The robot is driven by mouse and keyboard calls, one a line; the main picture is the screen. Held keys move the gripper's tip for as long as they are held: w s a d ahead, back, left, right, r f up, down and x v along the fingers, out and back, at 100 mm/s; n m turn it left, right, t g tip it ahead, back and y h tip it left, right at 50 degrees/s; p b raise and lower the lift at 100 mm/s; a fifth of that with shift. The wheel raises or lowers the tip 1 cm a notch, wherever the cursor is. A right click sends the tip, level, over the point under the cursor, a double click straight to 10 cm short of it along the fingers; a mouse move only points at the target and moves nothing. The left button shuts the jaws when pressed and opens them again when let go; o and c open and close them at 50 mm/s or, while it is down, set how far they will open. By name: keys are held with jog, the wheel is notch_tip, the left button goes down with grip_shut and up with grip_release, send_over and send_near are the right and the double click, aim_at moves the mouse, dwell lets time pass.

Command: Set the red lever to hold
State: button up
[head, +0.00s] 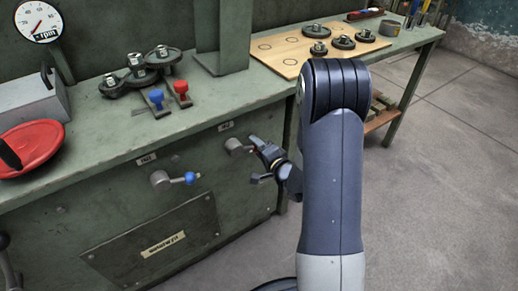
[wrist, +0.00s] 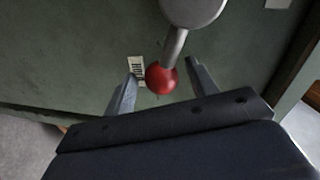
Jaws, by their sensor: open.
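The red lever is on the green cabinet front; its grey hub (head: 237,146) shows in the head view, its knob mostly hidden by my gripper. In the wrist view its red ball knob (wrist: 162,78) hangs from a grey shaft (wrist: 174,46), between the two fingers of my gripper (wrist: 160,69). The fingers are apart, with a visible space on each side of the knob. In the head view my gripper (head: 258,161) is just right of the hub. A small white label (wrist: 135,69) lies beside the knob, its text too small to read surely.
A blue-knobbed lever (head: 190,178) sits lower left on the same front. Red (head: 181,87) and blue (head: 156,97) knobbed pieces stand on the bench top. A red wheel (head: 32,146) is at the left. Open floor (head: 440,190) lies to the right.

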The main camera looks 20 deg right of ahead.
jog(key=p+v, duration=0.1)
jog(key=v, duration=1)
jog(key=shift+w+f, duration=0.15)
jog(key=b+x, duration=0.1)
jog(key=x, duration=0.9)
jog(key=shift+w+a, duration=0.15)
jog(key=shift+w, duration=0.2)
jog(key=shift+r, duration=0.2)
jog(key=shift+s, duration=0.1)
